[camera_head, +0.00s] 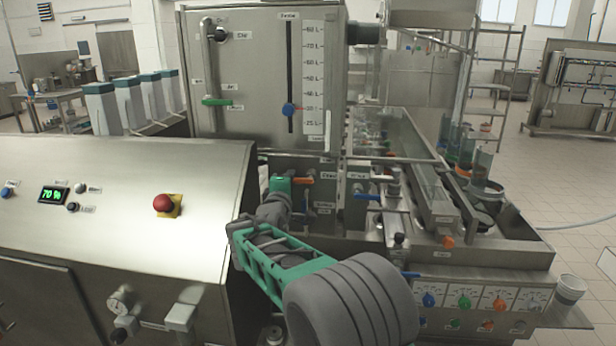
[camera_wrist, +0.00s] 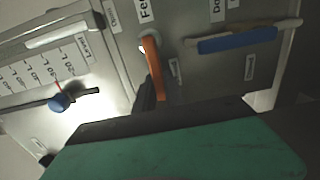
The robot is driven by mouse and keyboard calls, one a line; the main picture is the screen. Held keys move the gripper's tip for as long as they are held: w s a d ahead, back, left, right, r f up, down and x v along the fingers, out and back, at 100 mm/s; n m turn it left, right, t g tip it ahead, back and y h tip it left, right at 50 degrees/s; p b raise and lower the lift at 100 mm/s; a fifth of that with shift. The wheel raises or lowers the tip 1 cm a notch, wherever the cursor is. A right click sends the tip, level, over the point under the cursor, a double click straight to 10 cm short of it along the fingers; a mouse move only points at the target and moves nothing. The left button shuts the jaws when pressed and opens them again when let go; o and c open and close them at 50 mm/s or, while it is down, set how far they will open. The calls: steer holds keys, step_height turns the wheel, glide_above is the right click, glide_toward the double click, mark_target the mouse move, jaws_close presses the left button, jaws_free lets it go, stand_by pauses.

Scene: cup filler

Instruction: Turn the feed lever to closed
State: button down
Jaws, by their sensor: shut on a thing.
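The feed lever (camera_head: 303,180) is an orange handle on the steel panel below the level scale. In the head view it lies about horizontal, running from its pivot on the right toward my gripper (camera_head: 283,184). In the wrist view the orange feed lever (camera_wrist: 153,65) comes from its round pivot to my gripper (camera_wrist: 155,98), beside a label partly reading "Fe". My gripper is shut on the lever's free end, and its green and dark body hides that end.
A blue lever (camera_wrist: 237,40) is close by on the same panel, below the feed lever in the head view. The level scale (camera_head: 313,80) with a blue slider is above. A control desk with a red stop button (camera_head: 163,204) stands left; another blue lever (camera_head: 367,197) is right.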

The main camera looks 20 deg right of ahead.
stand_by(0.4)
steer(key=c, duration=1.4)
jaws_free()
steer(key=shift+c, duration=0.2)
steer(key=b+v, duration=0.1)
steer(key=v, duration=0.6)
steer(key=shift+s+a+b, duration=0.2)
steer(key=shift+s+b, duration=0.1)
